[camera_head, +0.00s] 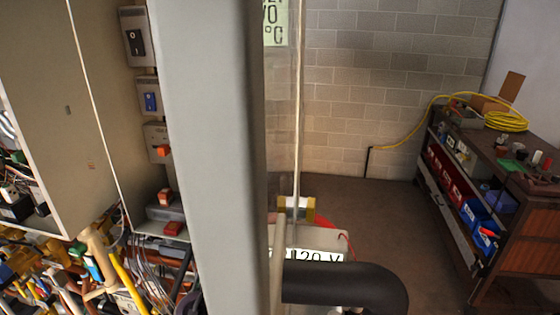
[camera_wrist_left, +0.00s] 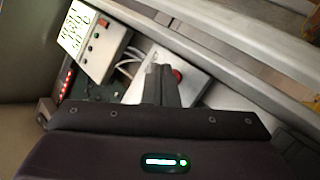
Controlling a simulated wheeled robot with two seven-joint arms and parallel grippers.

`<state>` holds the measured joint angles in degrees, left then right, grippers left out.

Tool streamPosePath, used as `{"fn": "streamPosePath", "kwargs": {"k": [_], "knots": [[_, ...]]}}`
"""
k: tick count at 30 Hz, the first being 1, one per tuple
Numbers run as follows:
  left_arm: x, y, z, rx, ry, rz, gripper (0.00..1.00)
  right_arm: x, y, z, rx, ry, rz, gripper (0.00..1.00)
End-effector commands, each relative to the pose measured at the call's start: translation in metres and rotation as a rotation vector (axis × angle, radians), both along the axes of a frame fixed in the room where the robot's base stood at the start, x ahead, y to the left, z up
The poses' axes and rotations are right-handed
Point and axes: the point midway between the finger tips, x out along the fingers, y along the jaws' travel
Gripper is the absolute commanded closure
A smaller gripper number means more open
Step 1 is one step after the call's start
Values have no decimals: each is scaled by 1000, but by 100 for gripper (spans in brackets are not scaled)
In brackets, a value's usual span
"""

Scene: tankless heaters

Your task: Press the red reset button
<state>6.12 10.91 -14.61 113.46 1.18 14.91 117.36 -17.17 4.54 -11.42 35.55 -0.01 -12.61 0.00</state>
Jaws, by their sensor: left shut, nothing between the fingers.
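In the left wrist view a round red button (camera_wrist_left: 177,75) sits on a pale grey plate (camera_wrist_left: 196,88). My left gripper (camera_wrist_left: 160,72) has its fingers together and empty, with the tips just left of the red button in the picture. The fingers hide part of the plate, and I cannot tell whether they touch the button. In the head view a small red button (camera_head: 173,229) shows on a grey box low on the cabinet side, with an orange-red switch (camera_head: 163,150) above it. I cannot tell which matches the wrist view. Neither gripper shows in the head view.
A wide grey upright (camera_head: 210,150) blocks the middle of the head view. A black rocker switch (camera_head: 136,41) and a blue switch (camera_head: 151,102) are on the cabinet. A workbench (camera_head: 520,185) stands right. A box with a lit display (camera_wrist_left: 76,29) is upper left in the wrist view.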

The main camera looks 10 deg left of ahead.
Motion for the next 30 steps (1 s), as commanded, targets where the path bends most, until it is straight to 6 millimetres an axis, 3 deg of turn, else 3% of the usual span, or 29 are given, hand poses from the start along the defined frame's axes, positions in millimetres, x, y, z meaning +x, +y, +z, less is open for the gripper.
{"fn": "streamPosePath", "kwargs": {"k": [30], "knots": [[8,0,0,0,0,0,100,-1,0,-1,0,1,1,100]]}}
